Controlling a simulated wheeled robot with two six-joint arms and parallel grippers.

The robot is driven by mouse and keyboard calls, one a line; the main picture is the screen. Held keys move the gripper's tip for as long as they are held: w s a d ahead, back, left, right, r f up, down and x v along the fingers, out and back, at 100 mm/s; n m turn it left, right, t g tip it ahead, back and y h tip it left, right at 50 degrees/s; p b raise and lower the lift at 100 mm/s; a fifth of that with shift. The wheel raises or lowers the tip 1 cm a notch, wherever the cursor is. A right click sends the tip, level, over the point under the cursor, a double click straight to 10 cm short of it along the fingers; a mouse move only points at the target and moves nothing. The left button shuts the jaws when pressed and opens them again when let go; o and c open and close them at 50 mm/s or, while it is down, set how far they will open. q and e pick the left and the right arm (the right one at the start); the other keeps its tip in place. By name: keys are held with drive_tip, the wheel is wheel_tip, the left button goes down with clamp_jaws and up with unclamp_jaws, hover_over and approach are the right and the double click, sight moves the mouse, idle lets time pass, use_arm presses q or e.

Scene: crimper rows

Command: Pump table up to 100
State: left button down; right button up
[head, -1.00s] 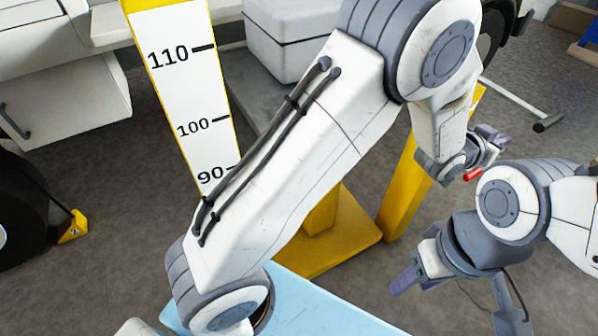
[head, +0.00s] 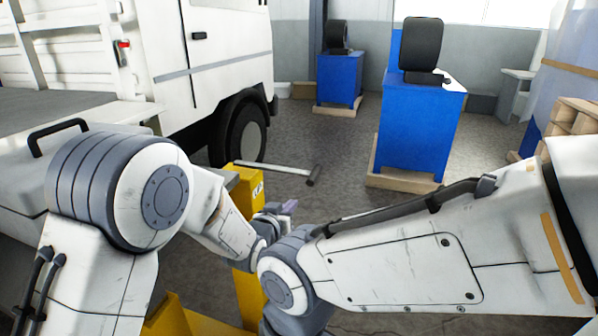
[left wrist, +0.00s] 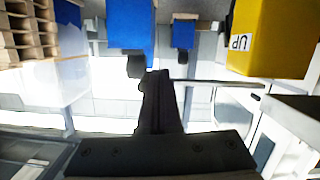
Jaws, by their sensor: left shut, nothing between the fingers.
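The yellow pump post (head: 250,190) stands in the lower middle of the head view, partly behind my arms. A thin grey lever (head: 280,168) runs right from its top to a dark cross grip (head: 314,175). In the left wrist view, upside down, the post shows an "UP" label (left wrist: 240,42) and the lever (left wrist: 215,83) runs toward my fingers. My right gripper is hidden. The table and number scale are out of view.
A white truck (head: 215,60) with a dark wheel (head: 240,130) stands at the back left. Blue cabinets (head: 420,125) and (head: 340,80) stand on the right and at the back. Wooden pallets (head: 575,125) are at the right edge. Grey floor (head: 345,150) lies clear beyond the lever.

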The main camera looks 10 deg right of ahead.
drive_tip(key=c, duration=0.4)
clamp_jaws()
use_arm(q)
drive_tip(key=s+a+g+y, duration=0.2)
drive_tip(key=s+a+g, duration=0.2)
drive_tip(key=s, duration=0.8)
drive_tip(key=s+a+f+m+g+y, duration=0.1)
drive_tip(key=s+a+g+y, duration=0.2)
drive_tip(key=s+a, duration=0.5)
drive_tip(key=s+a+m+g+y, duration=0.1)
drive_tip(key=s+a+g, duration=0.4)
drive_tip(key=s, duration=1.2)
drive_tip(key=shift+s+a+f+g+y, duration=0.3)
drive_tip(key=shift+s+a+g+y, duration=0.1)
drive_tip(key=shift+a+y, duration=0.35)
drive_tip(key=shift+d, duration=0.1)
